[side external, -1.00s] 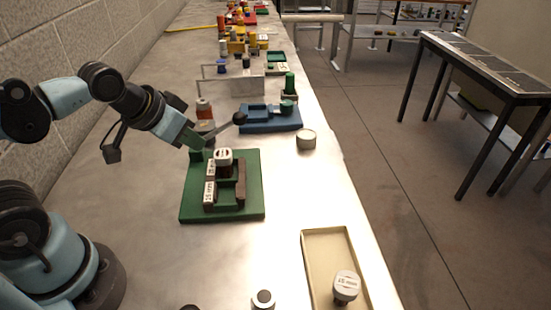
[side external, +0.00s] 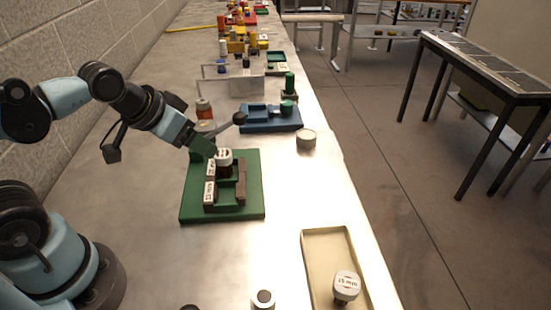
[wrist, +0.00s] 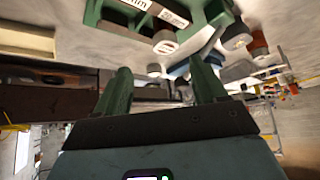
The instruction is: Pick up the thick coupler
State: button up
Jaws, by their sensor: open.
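I cannot tell which piece is the thick coupler. A white-capped dark piece (side external: 224,157) stands upright in the green fixture (side external: 190,208), which has white size labels and brown blocks. Another white-capped piece marked 15 mm (side external: 345,285) stands in the cream tray at the lower right. My gripper (side external: 204,149) has green fingers and is at the fixture's back left, close to its white-capped piece; contact is unclear. In the wrist view my gripper (wrist: 162,88) is open, with nothing visible held between its fingers. The green fixture (wrist: 205,12) shows at the top there.
The cream tray (side external: 318,255) lies near the bench's right edge. A blue fixture (side external: 270,120) and a round grey piece (side external: 306,139) are beyond the green one. A small white-topped piece (side external: 263,298) stands at the front. The bench between fixture and tray is clear.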

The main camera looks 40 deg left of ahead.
notch_tip(320, 180, up, 3)
jog(key=m+g, duration=0.6)
jog(key=g, duration=0.1)
send_over(223, 153)
jog(key=shift+f, duration=6.05)
grip_shut()
